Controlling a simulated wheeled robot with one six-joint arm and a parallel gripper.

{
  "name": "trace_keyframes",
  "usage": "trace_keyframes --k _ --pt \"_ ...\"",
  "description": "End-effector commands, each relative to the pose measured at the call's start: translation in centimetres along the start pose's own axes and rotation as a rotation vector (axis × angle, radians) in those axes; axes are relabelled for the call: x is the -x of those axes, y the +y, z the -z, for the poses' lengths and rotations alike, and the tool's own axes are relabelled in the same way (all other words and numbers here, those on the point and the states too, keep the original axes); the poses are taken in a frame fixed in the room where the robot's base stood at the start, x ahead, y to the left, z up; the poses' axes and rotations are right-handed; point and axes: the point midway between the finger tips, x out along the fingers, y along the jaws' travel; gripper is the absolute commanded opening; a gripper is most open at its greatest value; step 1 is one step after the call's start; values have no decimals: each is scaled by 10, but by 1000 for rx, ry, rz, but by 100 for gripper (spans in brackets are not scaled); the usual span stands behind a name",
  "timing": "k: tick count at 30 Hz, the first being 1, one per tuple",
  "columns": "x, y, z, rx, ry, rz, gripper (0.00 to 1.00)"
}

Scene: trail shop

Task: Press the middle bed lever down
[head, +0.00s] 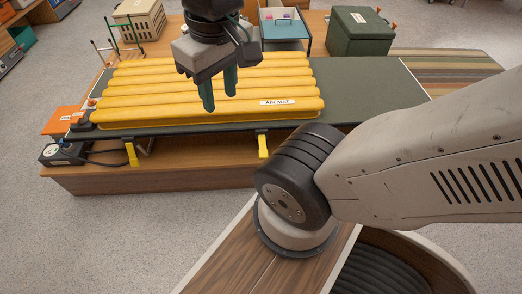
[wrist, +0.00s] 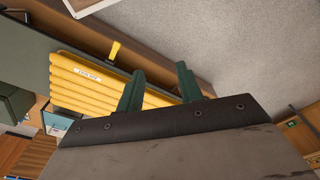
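The bed is a dark green cot (head: 375,90) with a yellow air mat (head: 150,80) on it. Two yellow levers stick out from its near edge: a left one (head: 131,154) and one near the mat's label (head: 263,146). Both hang downward. My arm covers the edge further right, so I cannot tell if another lever is there. One lever also shows in the wrist view (wrist: 115,50). My gripper (head: 219,96) hangs above the mat with its two green fingers apart and nothing between them. It is beyond the levers and touches neither.
A black control box (head: 62,153) and an orange block (head: 65,121) stand at the bed's left end. A beige crate (head: 138,20), a light blue tray (head: 284,28) and a green box (head: 360,32) stand behind. The floor in front of the bed is clear at left.

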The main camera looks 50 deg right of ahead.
Motion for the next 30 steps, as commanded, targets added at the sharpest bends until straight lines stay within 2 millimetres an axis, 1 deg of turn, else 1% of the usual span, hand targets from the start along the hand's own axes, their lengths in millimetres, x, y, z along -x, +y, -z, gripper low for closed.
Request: trace_keyframes --k 1,8,17,23,29,30 --pt "-9 7 2 -39 -47 -2 36" --pt "-48 44 22 -238 -264 35 36" --pt "-105 89 51 -581 -517 205 36" --pt "-152 121 63 -862 -675 346 36" --pt "-208 154 69 -1169 -831 502 36" --pt "-220 161 70 -1231 -863 535 36"
